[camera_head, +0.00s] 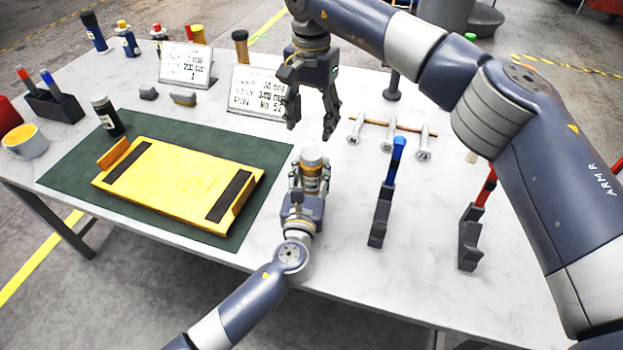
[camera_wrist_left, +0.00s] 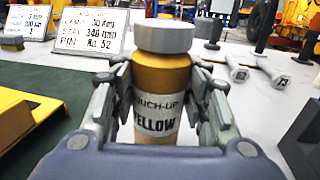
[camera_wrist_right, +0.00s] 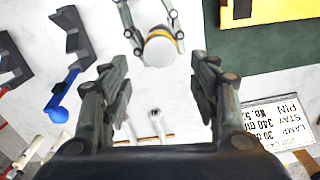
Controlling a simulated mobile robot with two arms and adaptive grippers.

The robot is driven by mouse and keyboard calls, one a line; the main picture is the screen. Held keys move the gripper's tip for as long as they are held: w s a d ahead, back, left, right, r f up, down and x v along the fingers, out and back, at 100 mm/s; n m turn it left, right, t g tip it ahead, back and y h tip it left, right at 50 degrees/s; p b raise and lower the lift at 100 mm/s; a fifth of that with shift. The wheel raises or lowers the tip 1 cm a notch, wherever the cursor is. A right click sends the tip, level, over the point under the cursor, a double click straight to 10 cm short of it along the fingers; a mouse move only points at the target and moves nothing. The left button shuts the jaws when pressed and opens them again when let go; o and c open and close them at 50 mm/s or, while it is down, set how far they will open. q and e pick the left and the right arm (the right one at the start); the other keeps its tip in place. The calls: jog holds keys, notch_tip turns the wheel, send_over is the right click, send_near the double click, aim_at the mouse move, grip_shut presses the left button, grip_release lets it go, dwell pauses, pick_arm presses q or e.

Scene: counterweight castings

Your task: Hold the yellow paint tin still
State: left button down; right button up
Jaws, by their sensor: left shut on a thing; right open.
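The yellow paint tin (camera_head: 313,170) is a small bottle with a grey lid and a label reading YELLOW. It stands upright on the white table, right of the green mat. My left gripper (camera_head: 310,184) is shut around its sides; in the left wrist view the tin (camera_wrist_left: 160,88) sits between both fingers. The fingers hide part of its sides. My right gripper (camera_head: 311,129) is open and empty, pointing down above the table just behind the tin. In the right wrist view the tin's pale lid (camera_wrist_right: 160,50) shows beyond the open fingers.
A yellow casting (camera_head: 180,182) with dark strips lies on the green mat (camera_head: 75,172), near a dark bottle (camera_head: 106,115). Blue-handled (camera_head: 397,150) and red-handled (camera_head: 485,185) tools stand in dark holders to the right. Pins (camera_head: 387,137) lie behind. Two sign cards (camera_head: 258,92) stand at the back.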

aim_at(311, 153)
pick_arm(q)
jog(key=shift+f, duration=0.1)
pick_arm(e)
jog(key=shift+n, duration=0.8)
jog(key=shift+f, duration=4)
